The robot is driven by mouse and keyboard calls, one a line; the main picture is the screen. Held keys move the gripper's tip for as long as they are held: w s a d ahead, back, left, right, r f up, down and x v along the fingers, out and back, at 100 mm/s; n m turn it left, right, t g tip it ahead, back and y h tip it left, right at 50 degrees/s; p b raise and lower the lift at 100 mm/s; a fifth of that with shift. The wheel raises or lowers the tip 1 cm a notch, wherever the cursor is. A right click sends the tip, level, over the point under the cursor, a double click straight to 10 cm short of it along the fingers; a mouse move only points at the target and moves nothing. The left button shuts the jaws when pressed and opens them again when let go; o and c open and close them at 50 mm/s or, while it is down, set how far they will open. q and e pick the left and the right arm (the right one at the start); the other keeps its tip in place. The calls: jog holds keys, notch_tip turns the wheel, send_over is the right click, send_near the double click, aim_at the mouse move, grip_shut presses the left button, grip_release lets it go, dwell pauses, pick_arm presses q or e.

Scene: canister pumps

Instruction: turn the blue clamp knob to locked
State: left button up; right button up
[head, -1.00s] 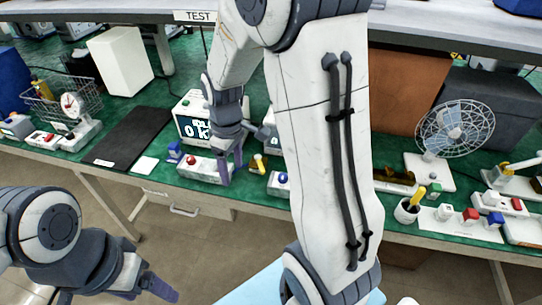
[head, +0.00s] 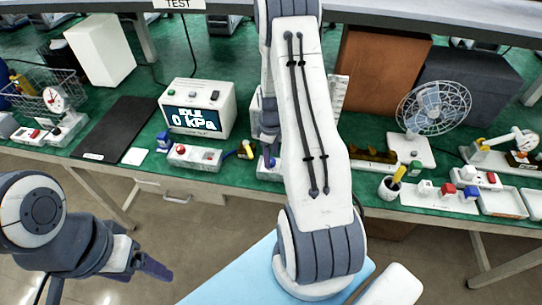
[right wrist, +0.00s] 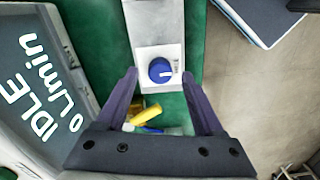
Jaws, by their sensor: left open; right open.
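The blue clamp knob (right wrist: 160,70) sits on a white block in the right wrist view, with a white mark on its face pointing right. My right gripper (right wrist: 160,84) is open, its purple fingers to either side and the knob showing between and just beyond the tips; contact cannot be told. In the head view my right gripper (head: 269,156) is over the white block (head: 268,173), and the knob cannot be made out there. My left gripper (head: 148,268) is open and empty at the lower left, in front of the bench.
A yellow handle (right wrist: 146,114) lies close to the right gripper's fingers. A display box (right wrist: 42,80) reading IDLE 0 L/min stands at the left. The kPa box (head: 198,117) and a red-button block (head: 195,157) are left of the right gripper in the head view.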

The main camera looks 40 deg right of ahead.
jog(key=shift+f, duration=0.75)
grip_shut()
